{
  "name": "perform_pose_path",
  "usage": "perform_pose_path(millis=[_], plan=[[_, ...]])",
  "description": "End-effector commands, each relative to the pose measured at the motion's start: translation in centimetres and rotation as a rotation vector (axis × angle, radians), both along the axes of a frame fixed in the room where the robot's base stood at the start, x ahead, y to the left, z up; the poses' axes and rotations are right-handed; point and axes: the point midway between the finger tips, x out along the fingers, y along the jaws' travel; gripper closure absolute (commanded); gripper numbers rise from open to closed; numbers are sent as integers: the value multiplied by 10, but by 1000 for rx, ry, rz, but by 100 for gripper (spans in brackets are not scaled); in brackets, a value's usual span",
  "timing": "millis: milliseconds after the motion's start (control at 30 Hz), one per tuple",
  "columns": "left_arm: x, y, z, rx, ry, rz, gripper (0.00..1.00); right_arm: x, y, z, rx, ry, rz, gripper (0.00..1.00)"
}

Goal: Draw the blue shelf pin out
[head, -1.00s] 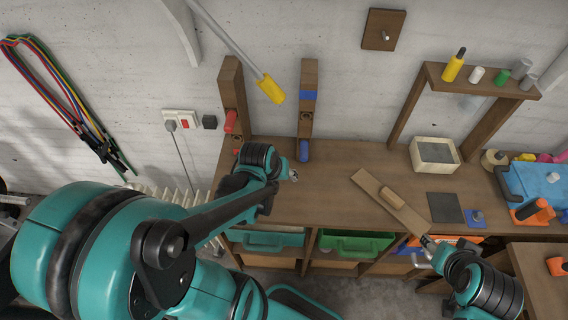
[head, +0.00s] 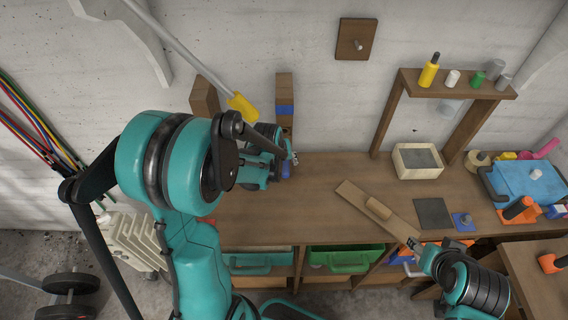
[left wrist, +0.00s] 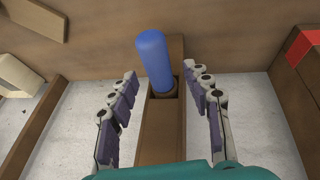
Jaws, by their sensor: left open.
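The blue shelf pin (left wrist: 155,60) sticks out of a slot in a wooden post (left wrist: 163,130) in the left wrist view. My left gripper (left wrist: 163,82) is open, with one finger on each side of the pin and gaps to both. In the head view my left gripper (head: 292,158) is in front of the blue-banded post (head: 285,90), and only a bit of blue shows beside it. My right gripper (head: 413,243) is by the bench's front edge, away from the pin; its finger opening is too small to tell.
A second wooden post (head: 204,97) stands to the left. A yellow-tipped pole (head: 243,106) slants near the posts. A small rack (head: 460,84) and a blue case (head: 530,180) are at the right.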

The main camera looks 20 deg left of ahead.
Motion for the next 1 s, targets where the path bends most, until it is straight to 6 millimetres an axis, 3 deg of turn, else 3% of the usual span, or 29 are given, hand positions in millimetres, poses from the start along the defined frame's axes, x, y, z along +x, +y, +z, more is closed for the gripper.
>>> perform_pose_path(millis=[400, 567, 600, 667, 700, 767, 1000], plan=[[3, 0, -7, 0, 0, 0, 53, 0, 0, -1, 0, 0, 0, 52], [3, 0, -7, 0, 0, 0, 96, 0, 0, -1, 0, 0, 0, 52], [3, 0, -7, 0, 0, 0, 100, 0, 0, -1, 0, 0, 0, 52], [3, 0, -7, 0, 0, 0, 100, 0, 0, -1, 0, 0, 0, 52], [3, 0, -7, 0, 0, 0, 83, 0, 0, -1, 0, 0, 0, 52], [3, 0, -7, 0, 0, 0, 99, 0, 0, -1, 0, 0, 0, 52], [0, -2, -7, 0, 0, 0, 100, 0, 0, -2, 0, 0, 0, 52]])
